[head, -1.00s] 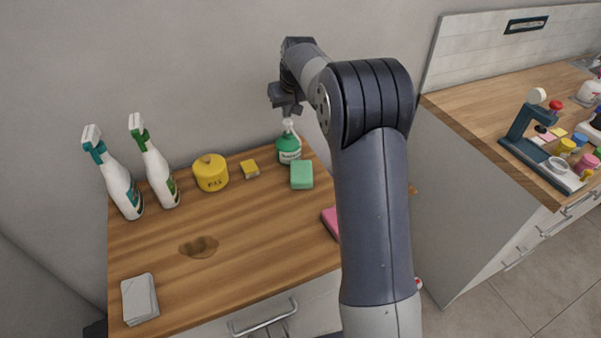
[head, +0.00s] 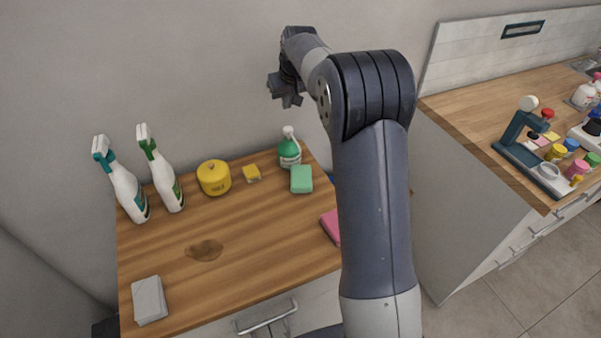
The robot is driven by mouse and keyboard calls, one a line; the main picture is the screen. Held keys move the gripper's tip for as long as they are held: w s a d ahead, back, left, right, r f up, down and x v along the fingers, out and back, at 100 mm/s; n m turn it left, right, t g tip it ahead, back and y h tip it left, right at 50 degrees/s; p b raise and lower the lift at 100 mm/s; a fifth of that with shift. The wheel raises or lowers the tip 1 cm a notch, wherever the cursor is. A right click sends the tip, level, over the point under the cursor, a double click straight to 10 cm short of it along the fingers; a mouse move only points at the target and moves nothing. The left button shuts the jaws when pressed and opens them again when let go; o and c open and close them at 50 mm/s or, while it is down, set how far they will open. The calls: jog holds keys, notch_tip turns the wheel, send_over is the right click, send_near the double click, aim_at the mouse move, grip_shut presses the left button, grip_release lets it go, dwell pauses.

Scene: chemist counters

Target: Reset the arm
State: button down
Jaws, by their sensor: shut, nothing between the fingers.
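My gripper (head: 287,92) is at the upper middle of the head view, at the end of my raised and folded arm. It is dark, small in the picture and partly in shadow. Its fingers look closed and I see nothing held in them. It appears above the back of the wooden counter (head: 262,240), in front of the grey wall. A green bottle with a white top (head: 289,150) stands below it in the picture, apart from it.
A second counter (head: 480,105) at right holds a dark stand (head: 520,140).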

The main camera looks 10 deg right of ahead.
aim_at(289, 129)
jog(key=shift+r, duration=0.15)
dwell(0.3)
notch_tip(289, 129, down, 7)
jog(key=b, duration=0.6)
jog(key=shift+r, duration=0.2)
jog(key=shift+r, duration=0.1)
